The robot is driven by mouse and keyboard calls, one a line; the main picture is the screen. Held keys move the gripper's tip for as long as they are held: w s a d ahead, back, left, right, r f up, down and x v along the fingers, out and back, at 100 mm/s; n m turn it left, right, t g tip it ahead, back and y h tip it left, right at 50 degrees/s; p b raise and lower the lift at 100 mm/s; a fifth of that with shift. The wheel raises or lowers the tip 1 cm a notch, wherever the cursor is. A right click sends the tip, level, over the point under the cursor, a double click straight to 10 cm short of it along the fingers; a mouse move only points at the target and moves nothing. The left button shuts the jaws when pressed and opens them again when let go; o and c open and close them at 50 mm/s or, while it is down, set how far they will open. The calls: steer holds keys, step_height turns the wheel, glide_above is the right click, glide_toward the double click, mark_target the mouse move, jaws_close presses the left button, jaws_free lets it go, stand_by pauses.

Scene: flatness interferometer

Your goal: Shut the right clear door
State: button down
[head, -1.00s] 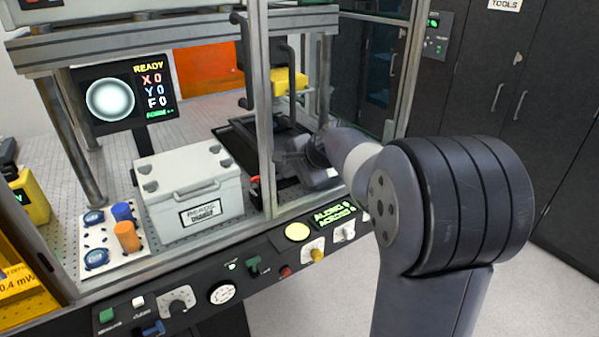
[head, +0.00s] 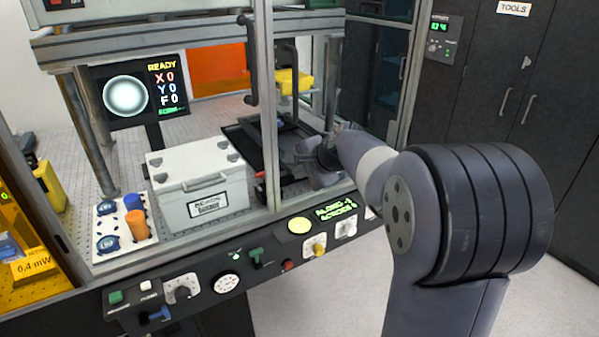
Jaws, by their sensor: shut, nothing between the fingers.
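The right clear door (head: 408,95) appears as a glazed pane with a metal edge at the right of the enclosure. It seems to stand at an angle, but I cannot tell how far open it is. My gripper (head: 318,160) is shut and empty at the end of my arm, low at the right part of the enclosure, left of that metal edge. Its fingertips are mostly hidden by my wrist and shadow. I cannot tell whether it touches the door. A dark upright handle (head: 248,60) stands by the middle metal post (head: 266,120).
A grey case (head: 200,180) and a white plate (head: 125,240) with blue and orange knobs stand left of the post. A yellow block (head: 296,82) is behind it. A control panel (head: 250,268) runs along the front. Dark cupboards (head: 490,80) stand right; the floor there is clear.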

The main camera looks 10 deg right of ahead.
steer(key=v, duration=0.9)
steer(key=shift+s+a+b, duration=0.2)
steer(key=shift+b, duration=0.2)
steer(key=shift+r, duration=0.1)
